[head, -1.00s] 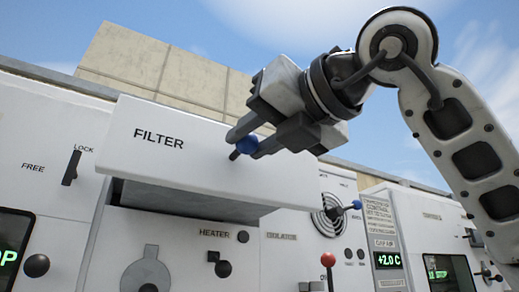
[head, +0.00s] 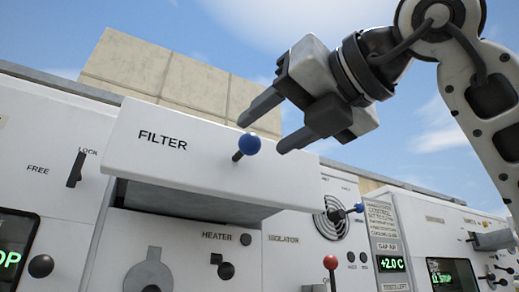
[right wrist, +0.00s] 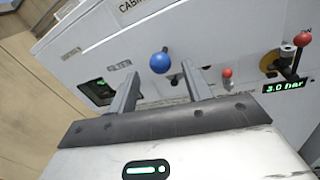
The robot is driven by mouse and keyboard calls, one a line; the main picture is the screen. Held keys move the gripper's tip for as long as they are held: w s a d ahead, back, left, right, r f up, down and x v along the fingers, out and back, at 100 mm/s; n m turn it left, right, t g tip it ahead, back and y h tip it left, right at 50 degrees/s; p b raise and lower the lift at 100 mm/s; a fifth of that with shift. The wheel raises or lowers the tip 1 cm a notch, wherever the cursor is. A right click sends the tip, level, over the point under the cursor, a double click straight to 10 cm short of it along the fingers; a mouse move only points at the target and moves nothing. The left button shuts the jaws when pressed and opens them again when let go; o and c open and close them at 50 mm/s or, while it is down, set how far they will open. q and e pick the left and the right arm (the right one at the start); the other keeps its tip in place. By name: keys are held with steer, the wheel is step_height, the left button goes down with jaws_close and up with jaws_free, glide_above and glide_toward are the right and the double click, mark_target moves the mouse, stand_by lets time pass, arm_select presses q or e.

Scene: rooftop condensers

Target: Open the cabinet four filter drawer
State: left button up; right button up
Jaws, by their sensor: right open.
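The filter drawer (head: 190,160) is a white front marked FILTER in the head view. It stands out from its cabinet, with a dark gap under its front. In the right wrist view the blue knob (right wrist: 160,63) shows just beyond and between the open fingertips. A cabinet label there is cut off, so its number cannot be read. My left gripper is out of view.
Below the drawer are a heater switch (head: 226,270) and a round-topped grey plate (head: 148,272). A lock lever (head: 76,168) is at left. A red knob (head: 331,262), a fan grille (head: 334,224) and a blue-tipped lever (head: 359,208) are at right. Open sky lies above.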

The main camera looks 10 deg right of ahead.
steer(key=b+v, duration=0.1)
steer(key=v, duration=1.1)
steer(key=shift+s+b, duration=0.25)
steer(key=shift+b, duration=0.15)
steer(key=shift+d, duration=0.1)
